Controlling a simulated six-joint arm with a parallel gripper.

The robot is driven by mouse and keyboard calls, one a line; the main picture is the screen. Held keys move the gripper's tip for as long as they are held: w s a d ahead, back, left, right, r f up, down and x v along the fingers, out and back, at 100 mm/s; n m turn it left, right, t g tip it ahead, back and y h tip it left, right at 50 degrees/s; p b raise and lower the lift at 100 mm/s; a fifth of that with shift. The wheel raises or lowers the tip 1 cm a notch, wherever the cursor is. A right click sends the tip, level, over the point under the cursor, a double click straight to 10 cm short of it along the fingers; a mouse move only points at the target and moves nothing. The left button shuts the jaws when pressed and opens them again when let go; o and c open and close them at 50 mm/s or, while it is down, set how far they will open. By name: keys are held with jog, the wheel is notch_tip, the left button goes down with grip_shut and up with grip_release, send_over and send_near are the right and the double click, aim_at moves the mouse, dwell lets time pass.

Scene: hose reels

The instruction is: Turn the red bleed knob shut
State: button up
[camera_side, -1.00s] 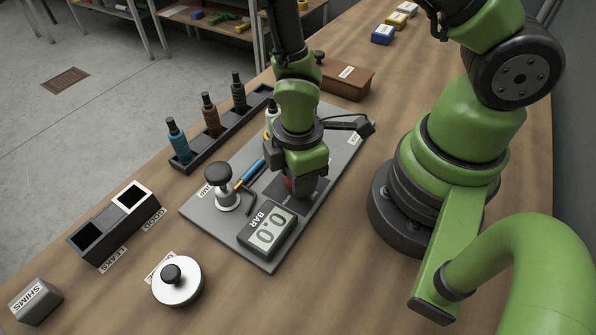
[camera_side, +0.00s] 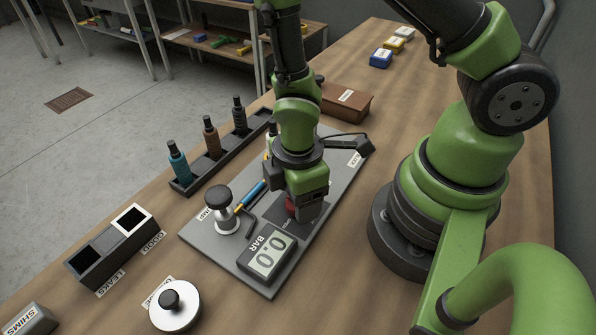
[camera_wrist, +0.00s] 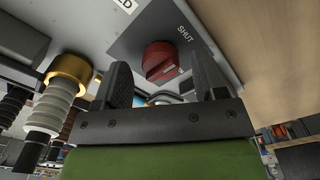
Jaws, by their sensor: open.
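The red bleed knob (camera_wrist: 161,59) is round with a raised grip bar and sits on a dark plate beside the word SHUT (camera_wrist: 185,33). In the side view the knob (camera_side: 290,206) is mostly hidden behind my gripper. My gripper (camera_side: 308,212) points down at the dark plate on the grey panel (camera_side: 212,247). In the wrist view its two dark fingers stand apart, one to each side of the knob. They hold nothing. I cannot tell whether a finger touches the knob or how far above the panel the tips are.
A BAR gauge (camera_side: 268,250) reading 0.0 and a black-topped plunger (camera_side: 222,208) stand on the panel near the gripper. A bottle rack (camera_side: 188,185), a two-bin box (camera_side: 112,248), a white lidded disc (camera_side: 175,305) and a brown box (camera_side: 345,103) stand around it.

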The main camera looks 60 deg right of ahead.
notch_tip(320, 180, up, 9)
dwell(0.4)
jog(key=shift+r, duration=0.1)
jog(key=s+d+r+m+t, duration=0.1)
jog(key=r+m+t, duration=0.1)
jog(key=r+m, duration=0.3)
jog(key=s+d+r+m+t+y, duration=0.1)
jog(key=s+d+r+m+t, duration=0.1)
jog(key=r+m, duration=0.3)
jog(key=s+d+r+m+t+y, duration=0.1)
jog(key=s+r+m+t, duration=0.1)
jog(key=r+m, duration=0.3)
notch_tip(320, 180, up, 4)
jog(key=shift+d+r+m+t, duration=0.1)
jog(key=shift+d+m+t, duration=0.2)
jog(key=shift+t, duration=0.3)
